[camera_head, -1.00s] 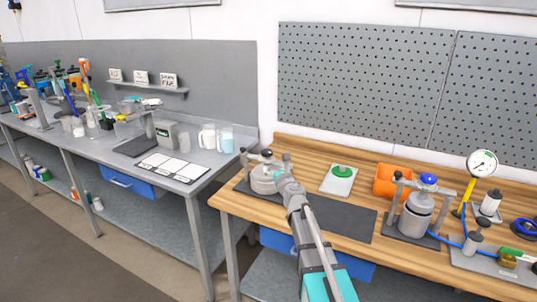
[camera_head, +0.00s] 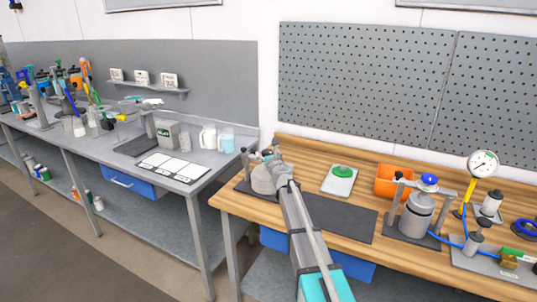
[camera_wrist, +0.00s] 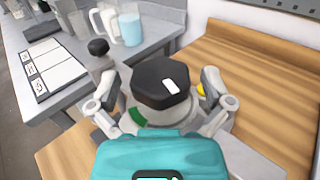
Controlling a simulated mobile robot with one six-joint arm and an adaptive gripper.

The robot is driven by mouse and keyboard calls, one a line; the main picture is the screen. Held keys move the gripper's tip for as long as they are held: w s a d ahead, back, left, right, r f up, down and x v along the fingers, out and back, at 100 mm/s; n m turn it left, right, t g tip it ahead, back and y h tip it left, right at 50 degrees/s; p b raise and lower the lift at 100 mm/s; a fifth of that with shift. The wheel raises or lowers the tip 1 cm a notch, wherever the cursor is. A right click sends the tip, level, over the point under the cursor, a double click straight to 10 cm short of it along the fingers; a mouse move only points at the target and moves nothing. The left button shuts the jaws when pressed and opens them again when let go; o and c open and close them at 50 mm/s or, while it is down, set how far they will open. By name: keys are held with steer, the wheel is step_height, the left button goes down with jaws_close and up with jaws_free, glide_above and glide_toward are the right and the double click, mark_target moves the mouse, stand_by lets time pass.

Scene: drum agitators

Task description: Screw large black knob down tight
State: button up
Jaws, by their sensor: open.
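The large black knob (camera_wrist: 160,82), six-sided with a white mark on top, shows in the wrist view above a pale metal drum. My gripper (camera_wrist: 160,88) is open, with one finger on each side of the knob. The fingers look apart from it, though contact at the tips cannot be told. In the head view my gripper (camera_head: 270,158) is over the metal drum (camera_head: 263,179) at the left end of the wooden bench and largely hides the knob. A smaller black knob (camera_wrist: 98,47) tops a post beside the drum.
A second drum (camera_head: 416,214) in a frame with a blue cap stands to the right, near an orange bin (camera_head: 390,182) and a gauge (camera_head: 482,164). A scale with a green disc (camera_head: 342,171) lies behind my arm. A grey bench (camera_head: 195,178) is to the left.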

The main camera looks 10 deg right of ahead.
steer(key=c, duration=1)
steer(key=shift+d, duration=0.25)
steer(key=shift+c, duration=0.5)
steer(key=shift+a, duration=0.2)
steer(key=shift+a+h, duration=0.1)
steer(key=shift+h, duration=0.2)
steer(key=shift+m, duration=0.3)
